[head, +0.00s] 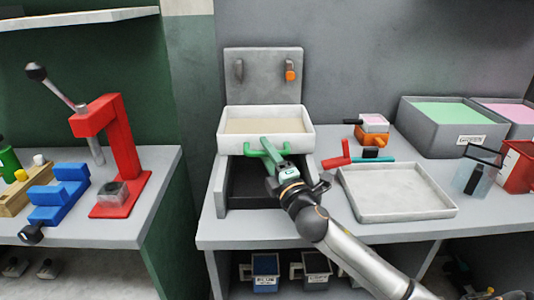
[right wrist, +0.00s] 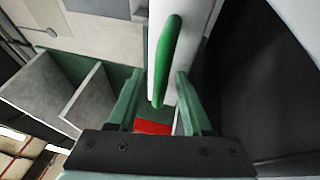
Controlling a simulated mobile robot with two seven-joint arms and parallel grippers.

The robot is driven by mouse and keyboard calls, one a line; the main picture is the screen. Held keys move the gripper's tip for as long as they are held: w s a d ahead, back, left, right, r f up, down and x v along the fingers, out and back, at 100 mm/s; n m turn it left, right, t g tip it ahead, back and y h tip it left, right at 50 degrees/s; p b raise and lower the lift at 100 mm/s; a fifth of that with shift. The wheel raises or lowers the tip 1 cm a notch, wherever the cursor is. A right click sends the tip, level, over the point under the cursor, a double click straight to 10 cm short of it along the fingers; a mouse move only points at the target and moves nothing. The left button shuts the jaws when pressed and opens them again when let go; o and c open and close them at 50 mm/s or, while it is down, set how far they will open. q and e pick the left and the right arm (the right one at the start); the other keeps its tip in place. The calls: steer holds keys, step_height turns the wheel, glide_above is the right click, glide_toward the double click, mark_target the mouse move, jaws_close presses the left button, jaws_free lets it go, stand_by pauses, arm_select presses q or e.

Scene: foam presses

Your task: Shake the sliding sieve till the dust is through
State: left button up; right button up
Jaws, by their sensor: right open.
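The sieve (head: 302,142) is a white tray with pale beige material in it. It sits on a grey frame (head: 221,190) with a dark space below, in front of a grey back plate. A green handle (head: 249,149) is on its front wall. My right gripper (head: 274,162) is open at this handle, coming from the front. In the right wrist view the green handle (right wrist: 166,58) stands between the two open fingers (right wrist: 158,88), beside the white sieve wall (right wrist: 196,38). I cannot tell whether the fingers touch it. My left gripper is not in view.
A shallow empty grey tray (head: 395,192) lies right of the frame. Bins of green (head: 445,113) and pink (head: 507,109) material stand at the back right. A red lever press (head: 122,150) and a blue fixture (head: 58,196) are on the left bench.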

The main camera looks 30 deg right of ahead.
steer(key=shift+c, duration=0.3)
jaws_close()
stand_by(1.0)
